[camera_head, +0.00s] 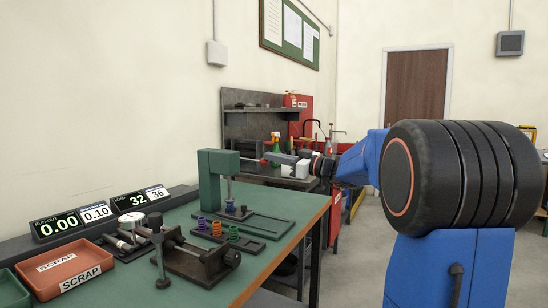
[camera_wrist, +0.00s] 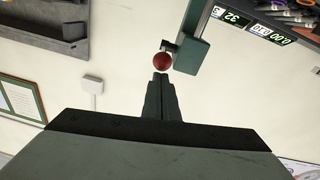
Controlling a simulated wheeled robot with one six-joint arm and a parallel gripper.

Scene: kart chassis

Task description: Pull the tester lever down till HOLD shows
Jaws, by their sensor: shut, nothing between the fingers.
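The green tester (camera_head: 217,168) stands on the bench, with a press head over its base. Its lever's red ball knob (camera_wrist: 162,62) shows in the wrist view beside the green tester head (camera_wrist: 190,52). My gripper (camera_wrist: 160,76) is shut and empty, its fingertips close to the knob; I cannot tell whether they touch. In the head view my gripper (camera_head: 268,157) is to the right of the tester head, and I cannot make out the knob clearly. The load display (camera_head: 130,202) reads 32, with 36 on the white panel next to it.
Coil springs in a dark holder (camera_head: 232,238), a dial-gauge fixture (camera_head: 195,255) and a red SCRAP tray (camera_head: 72,268) occupy the green bench top (camera_head: 285,205). Floor is open to the right of the bench.

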